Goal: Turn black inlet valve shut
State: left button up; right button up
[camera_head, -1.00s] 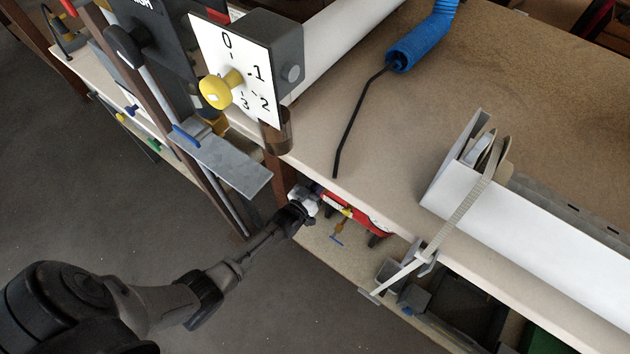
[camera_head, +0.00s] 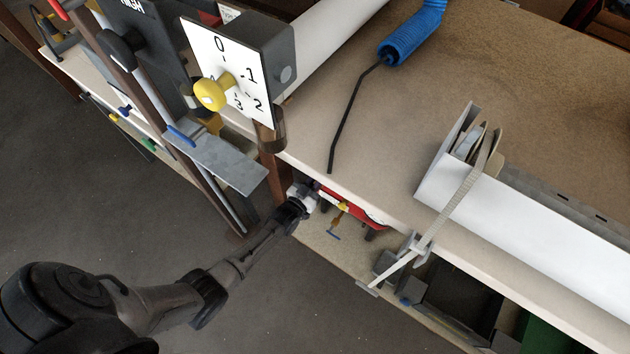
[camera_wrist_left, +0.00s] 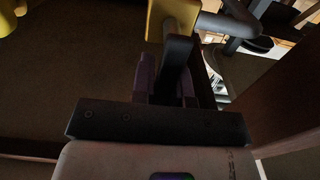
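My left gripper (camera_head: 303,194) reaches under the table's front edge, close to a red object (camera_head: 352,209). In the left wrist view, purple finger pads (camera_wrist_left: 146,76) flank a dark upright piece (camera_wrist_left: 177,62). Behind it is a yellow body (camera_wrist_left: 172,16) with a grey pipe. The dark piece may be the black valve handle or a finger; I cannot tell, nor whether the pads touch it. In the head view the fingertips are hidden and the black inlet valve cannot be made out with certainty. My right gripper is not in view.
The table edge (camera_head: 330,185) overhangs my left gripper. A dial box with a yellow knob (camera_head: 211,94) stands above left, near a grey plate (camera_head: 215,163). A blue hose (camera_head: 398,48) and a white profile (camera_head: 520,210) lie on the table.

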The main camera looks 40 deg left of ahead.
pick_arm(q)
jog(key=o, duration=0.5)
jog(key=shift+c, duration=0.2)
jog(key=shift+s+p, duration=0.3)
jog(key=shift+s, duration=0.25)
jog(key=s+p, duration=0.3)
jog(key=s, duration=0.9)
jog(key=shift+s+d, duration=0.35)
jog(key=shift+f, duration=0.15)
